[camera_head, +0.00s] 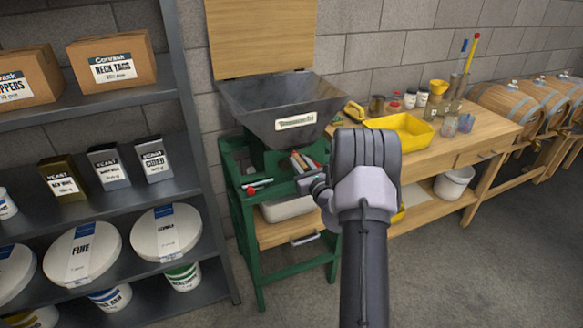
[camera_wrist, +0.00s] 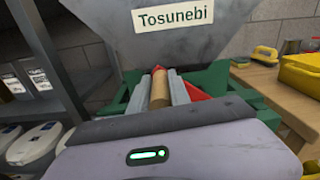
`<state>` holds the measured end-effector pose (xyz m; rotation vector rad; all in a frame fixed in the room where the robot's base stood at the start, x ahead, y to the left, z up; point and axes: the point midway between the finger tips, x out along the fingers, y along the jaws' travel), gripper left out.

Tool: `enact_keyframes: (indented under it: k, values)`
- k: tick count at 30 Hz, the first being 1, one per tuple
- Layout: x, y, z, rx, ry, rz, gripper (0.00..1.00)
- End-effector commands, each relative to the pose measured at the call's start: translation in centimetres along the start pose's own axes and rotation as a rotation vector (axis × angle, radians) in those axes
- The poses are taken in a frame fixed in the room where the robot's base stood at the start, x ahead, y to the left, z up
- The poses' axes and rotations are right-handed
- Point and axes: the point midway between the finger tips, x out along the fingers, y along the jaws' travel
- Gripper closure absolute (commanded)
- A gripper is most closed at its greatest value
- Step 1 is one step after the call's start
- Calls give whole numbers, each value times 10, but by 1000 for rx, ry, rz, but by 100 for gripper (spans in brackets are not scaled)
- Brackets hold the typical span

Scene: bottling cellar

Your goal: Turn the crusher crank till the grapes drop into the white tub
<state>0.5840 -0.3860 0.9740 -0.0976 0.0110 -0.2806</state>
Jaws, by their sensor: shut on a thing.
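The crusher has a dark grey hopper (camera_head: 283,100) on a green frame (camera_head: 243,222); its label reads "Tosunebi" in the wrist view (camera_wrist: 175,16). My gripper (camera_wrist: 160,92) is shut on a tan cylindrical grip, apparently the crank handle (camera_wrist: 160,90), in front of the crusher, just below the hopper. Red shows beside and behind the grip. In the head view my forearm and wrist hide part of the crusher's right side. The white tub (camera_head: 286,209) sits under the crusher, partly hidden by the frame. No grapes are visible, and the hopper's inside looks dark.
A wooden board (camera_head: 262,38) stands up behind the hopper. A metal shelf (camera_head: 190,185) with boxes, packets and buckets is close on the left. A wooden workbench (camera_head: 480,133) with a yellow tray (camera_head: 402,128) stands right. Floor at the lower right is clear.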

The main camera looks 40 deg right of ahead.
Motion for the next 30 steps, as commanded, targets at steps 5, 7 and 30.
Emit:
enact_keyframes:
  k: [5,7,30]
  values:
    - [1,10,-19,4,5,5,100]
    - [1,14,-25,5,5,5,100]
    - [0,32,-103,-310,6,5,100]
